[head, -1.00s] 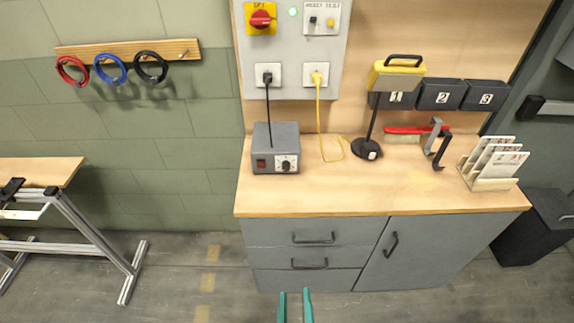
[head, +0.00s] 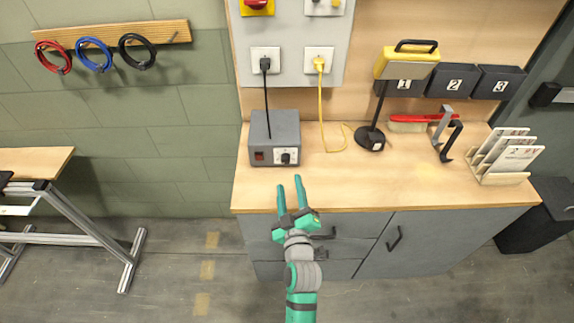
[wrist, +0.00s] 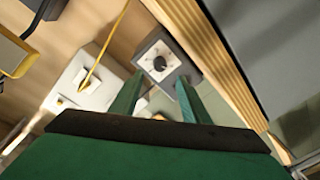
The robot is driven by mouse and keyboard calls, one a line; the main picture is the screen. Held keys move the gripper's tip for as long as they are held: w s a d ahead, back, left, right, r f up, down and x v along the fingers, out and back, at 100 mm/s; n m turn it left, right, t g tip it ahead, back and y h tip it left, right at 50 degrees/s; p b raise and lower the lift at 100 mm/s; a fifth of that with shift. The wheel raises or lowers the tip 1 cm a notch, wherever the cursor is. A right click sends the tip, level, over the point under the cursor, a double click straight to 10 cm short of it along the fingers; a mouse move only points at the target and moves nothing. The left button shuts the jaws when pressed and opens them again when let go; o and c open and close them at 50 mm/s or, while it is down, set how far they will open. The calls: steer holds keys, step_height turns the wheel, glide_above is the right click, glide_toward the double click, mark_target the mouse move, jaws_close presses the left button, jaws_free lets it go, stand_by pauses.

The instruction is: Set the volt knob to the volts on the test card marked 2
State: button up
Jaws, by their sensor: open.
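The volt knob (head: 285,158) is a small black dial on a white plate at the front right of the grey power supply box (head: 275,133), which stands on the bench's left part. In the wrist view the knob (wrist: 159,64) shows ahead, above my fingertips. My gripper (head: 290,187) is open and empty, in front of the box and apart from it. The test cards (head: 508,152) stand in a wooden rack at the bench's right end. Their marks and writing are too small to read.
A black cord and a yellow cable (head: 321,105) hang from wall sockets. A yellow-headed lamp (head: 408,64), a red brush (head: 408,122) and hooks stand or lie right of the box. Bins marked 1, 2 and 3 hang behind. The bench top (head: 400,190) is clear in front.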

mark_target(286, 162)
steer(key=w, duration=0.5)
steer(key=w+a, duration=0.1)
steer(key=w, duration=0.2)
steer(key=shift+w, duration=0.35)
steer(key=c, duration=1.1)
